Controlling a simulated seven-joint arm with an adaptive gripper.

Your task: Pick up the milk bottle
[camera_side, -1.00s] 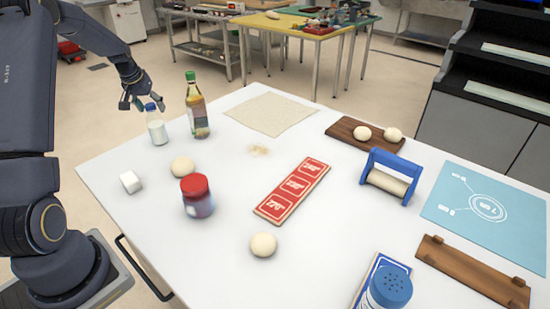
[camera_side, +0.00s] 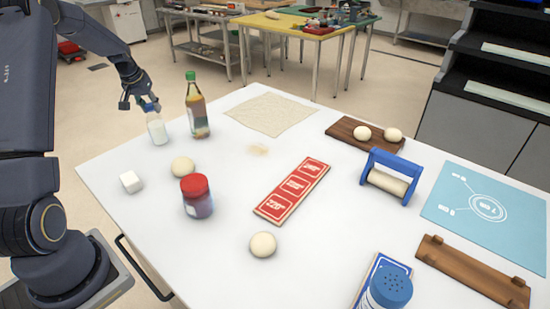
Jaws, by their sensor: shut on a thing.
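The milk bottle (camera_side: 157,130) is small and white with a blue cap. It stands upright at the far left corner of the white table, at the left of the side view. My gripper (camera_side: 146,105) is above it, reaching down from the upper left. Its fingers are shut around the top of the bottle at the blue cap, which they partly hide. The bottle's base appears to be on the table or very close to it.
A green-capped oil bottle (camera_side: 197,108) stands close to the right of the milk bottle. A dough ball (camera_side: 183,167), a white cube (camera_side: 131,182) and a red-lidded jar (camera_side: 197,196) are nearer the front. A beige cloth (camera_side: 271,114) lies to the right.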

